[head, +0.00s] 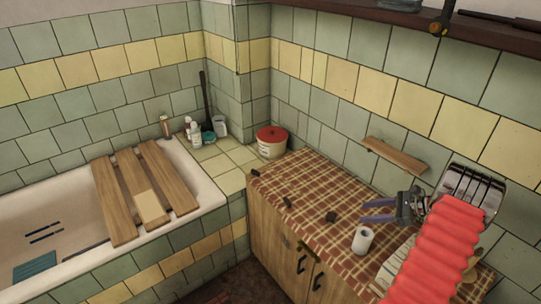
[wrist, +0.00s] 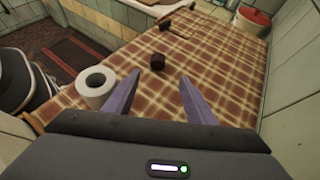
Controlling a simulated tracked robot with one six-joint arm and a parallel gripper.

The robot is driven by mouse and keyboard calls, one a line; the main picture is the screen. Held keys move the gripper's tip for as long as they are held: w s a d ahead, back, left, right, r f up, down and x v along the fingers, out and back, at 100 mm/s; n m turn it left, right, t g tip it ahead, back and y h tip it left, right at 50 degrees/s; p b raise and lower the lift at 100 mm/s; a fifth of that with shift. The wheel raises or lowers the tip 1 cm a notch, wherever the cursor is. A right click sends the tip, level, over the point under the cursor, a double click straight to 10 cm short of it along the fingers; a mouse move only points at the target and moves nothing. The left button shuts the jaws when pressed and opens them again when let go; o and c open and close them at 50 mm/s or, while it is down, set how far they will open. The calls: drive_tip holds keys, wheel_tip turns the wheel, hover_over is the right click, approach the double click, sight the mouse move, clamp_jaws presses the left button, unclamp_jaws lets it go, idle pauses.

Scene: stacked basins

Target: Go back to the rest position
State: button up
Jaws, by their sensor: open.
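My gripper (head: 364,211) is over the checked countertop (head: 312,190) in the head view, its two purple fingers pointing left. The fingers are apart, with nothing between them. In the wrist view my gripper (wrist: 160,76) shows the same open fingers. A small dark block (head: 331,217) lies on the cloth beyond the fingertips; it also shows in the wrist view (wrist: 158,62). A white paper roll (head: 362,240) stands upright beside the fingers, apart from them, and is at the left in the wrist view (wrist: 96,87).
Other small dark pieces (head: 287,202) lie near the counter's front edge. A red-lidded pot (head: 271,142) stands in the far corner. A wooden wall shelf (head: 395,156) is behind my gripper. A bathtub (head: 205,192) with wooden boards (head: 119,203) is at the left.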

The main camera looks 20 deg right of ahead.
drive_tip(key=w+a+r+n+g+h, duration=0.25)
drive_tip(key=a+r+n, duration=0.35)
drive_tip(key=a+r, duration=0.55)
drive_tip(key=w+a+r+n+g+h, duration=0.1)
drive_tip(key=a+r+n+g, duration=0.2)
drive_tip(key=a+r+n, duration=0.85)
drive_tip(key=s+a+r+n+t+h, duration=0.1)
drive_tip(key=s+a+r+n+h, duration=0.1)
drive_tip(key=s+a+n, duration=0.3)
drive_tip(key=s+a+r+n+t+h, duration=0.1)
drive_tip(key=s+a+n, duration=0.4)
drive_tip(key=s+a, duration=0.8)
drive_tip(key=a+r+h, duration=0.1)
drive_tip(key=a+r, duration=0.1)
drive_tip(key=a, duration=0.3)
drive_tip(key=shift+s+r+h, duration=0.2)
drive_tip(key=shift+h, duration=0.15)
